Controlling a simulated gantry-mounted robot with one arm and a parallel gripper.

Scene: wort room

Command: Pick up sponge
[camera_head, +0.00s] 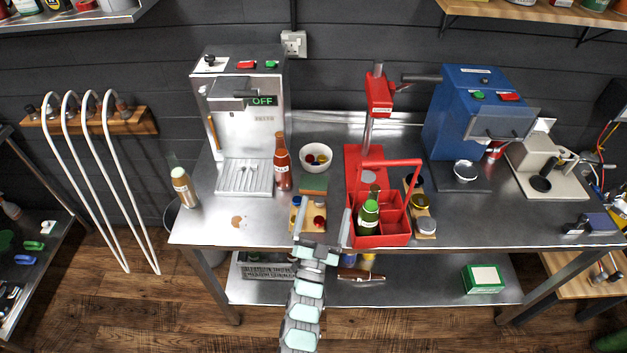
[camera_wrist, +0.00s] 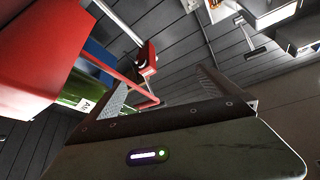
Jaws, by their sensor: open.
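A small flat green and brown block (camera_head: 313,184), which looks like the sponge, lies on the steel table behind a wooden board with caps and below the white bowl. My gripper (camera_head: 324,217) is open at the table's front edge, with its fingers spread apart and pointing toward the back. It appears empty and is in front of the sponge, apart from it. In the wrist view my gripper's two fingers (camera_wrist: 160,92) are also spread. I cannot make out the sponge in the wrist view.
A red bottle carrier (camera_head: 395,241) with a green bottle (camera_head: 368,217) stands close to the right of my gripper. The wooden board (camera_head: 314,228) with caps is between the fingers and sponge. A brown bottle (camera_head: 282,165) and white bowl (camera_head: 316,147) stand nearby. The table's front left is mostly clear.

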